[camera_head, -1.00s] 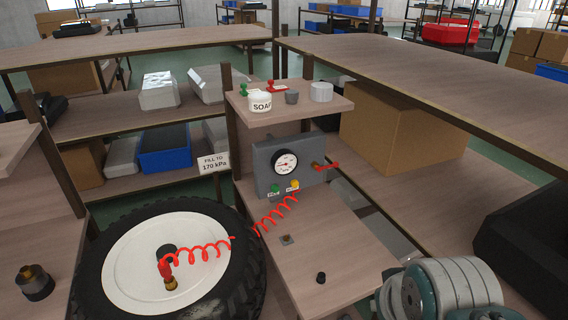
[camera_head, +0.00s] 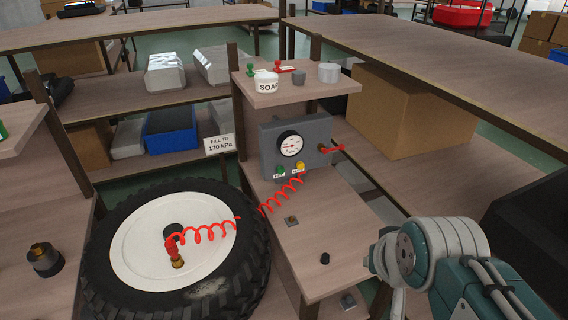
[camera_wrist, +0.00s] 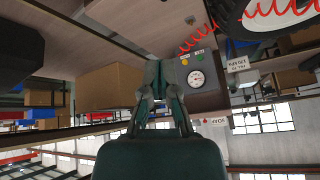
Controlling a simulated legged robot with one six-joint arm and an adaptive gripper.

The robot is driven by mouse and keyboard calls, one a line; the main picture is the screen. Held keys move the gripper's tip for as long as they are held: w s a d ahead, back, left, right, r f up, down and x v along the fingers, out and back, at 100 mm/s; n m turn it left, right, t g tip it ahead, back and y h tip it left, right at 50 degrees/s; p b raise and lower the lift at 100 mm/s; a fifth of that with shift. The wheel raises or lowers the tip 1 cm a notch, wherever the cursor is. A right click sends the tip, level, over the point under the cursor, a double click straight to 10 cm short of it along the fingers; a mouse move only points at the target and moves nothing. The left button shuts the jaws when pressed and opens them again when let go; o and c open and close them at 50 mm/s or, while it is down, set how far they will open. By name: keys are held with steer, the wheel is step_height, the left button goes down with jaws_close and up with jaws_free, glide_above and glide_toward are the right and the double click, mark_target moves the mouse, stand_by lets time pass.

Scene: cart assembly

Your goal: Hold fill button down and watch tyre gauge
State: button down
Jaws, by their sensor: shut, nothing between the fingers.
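The grey inflator box (camera_head: 315,137) stands on the bench. Its round white tyre gauge (camera_head: 291,145) has a needle too small to read. Below the gauge are a green button (camera_head: 280,170) and a yellow button (camera_head: 300,167); their small labels are not legible. A red coiled hose (camera_head: 205,232) runs to the valve of the tyre (camera_head: 115,285), which lies flat. In the wrist view, turned upside down, my gripper (camera_wrist: 161,66) is shut and empty. It shows beside the box, gauge (camera_wrist: 196,78) and both buttons, seemingly apart from them. The head view does not clearly show my fingers.
A sign (camera_head: 219,144) reads "FILL TO 170 kPa". A red lever (camera_head: 333,148) sticks out of the box. A black knob (camera_head: 325,258) stands on the bench (camera_head: 345,225).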

mark_target(281, 170)
steer(key=w+a+f+m+t, duration=0.1)
steer(key=w+a+m+t, duration=0.3)
steer(key=w, duration=0.6)
steer(key=w+a+f+m+t, duration=0.1)
steer(key=w+a+m, duration=0.1)
steer(key=w+m, duration=0.65)
steer(key=w+a+f+m+t, duration=0.1)
steer(key=w+a+m+t, duration=0.15)
steer(key=w, duration=1.05)
steer(key=w+a+f+m+t+h, duration=0.1)
steer(key=w+f+m+h, duration=0.3)
steer(key=f+m, duration=0.3)
steer(key=w+a+f+m+t+h, duration=0.1)
steer(key=w+f+m+t+h, duration=0.1)
steer(key=f+m, duration=0.5)
step_height(281, 170, down, 4)
steer(key=shift+w+a+f+m+h, duration=0.2)
steer(key=shift+w+a+m+h, duration=0.15)
steer(key=shift+w+h, duration=0.55)
steer(key=shift+t, duration=0.25)
steer(key=w+a, duration=0.3)
steer(key=w, duration=0.5)
steer(key=shift+a, duration=0.25)
steer(key=shift+w, duration=0.15)
